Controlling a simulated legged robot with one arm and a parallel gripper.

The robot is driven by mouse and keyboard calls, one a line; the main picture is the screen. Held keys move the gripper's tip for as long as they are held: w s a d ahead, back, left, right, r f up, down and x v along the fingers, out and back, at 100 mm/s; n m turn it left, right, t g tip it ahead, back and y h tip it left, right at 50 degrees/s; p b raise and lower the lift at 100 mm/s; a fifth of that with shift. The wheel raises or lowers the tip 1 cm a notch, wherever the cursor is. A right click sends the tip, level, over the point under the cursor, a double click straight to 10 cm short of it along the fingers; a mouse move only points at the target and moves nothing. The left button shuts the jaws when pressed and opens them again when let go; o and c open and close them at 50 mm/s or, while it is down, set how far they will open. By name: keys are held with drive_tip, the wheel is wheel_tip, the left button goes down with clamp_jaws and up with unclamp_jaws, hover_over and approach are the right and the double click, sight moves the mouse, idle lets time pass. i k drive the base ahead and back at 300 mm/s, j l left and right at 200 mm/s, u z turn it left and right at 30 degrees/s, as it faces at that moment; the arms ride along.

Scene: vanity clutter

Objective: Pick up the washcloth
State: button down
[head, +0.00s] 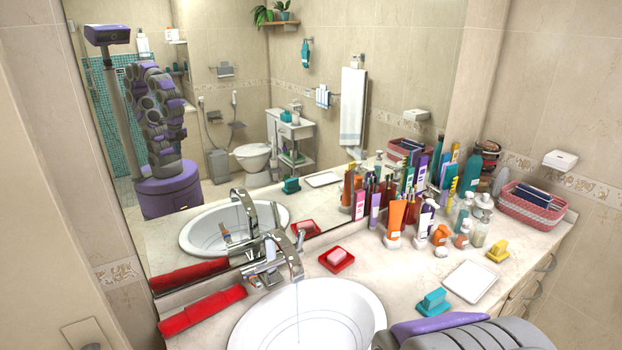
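A red folded or rolled cloth (201,311), which looks like the washcloth, lies on the counter to the left of the white sink (312,318), near the backsplash. Nothing touches it from above. Its reflection shows in the mirror just behind it. The grey and purple part of my arm shows at the bottom right, over the front of the counter, well away from the red cloth. The fingers of my gripper do not show.
A chrome faucet (272,256) stands behind the sink; a thin stream seems to fall from it. A red soap dish (337,259), white flat tray (470,281), teal object (433,302), yellow object (498,251), several bottles and a pink basket (531,208) crowd the right side.

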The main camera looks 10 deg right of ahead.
sight(434, 303)
drive_tip(key=z, duration=1)
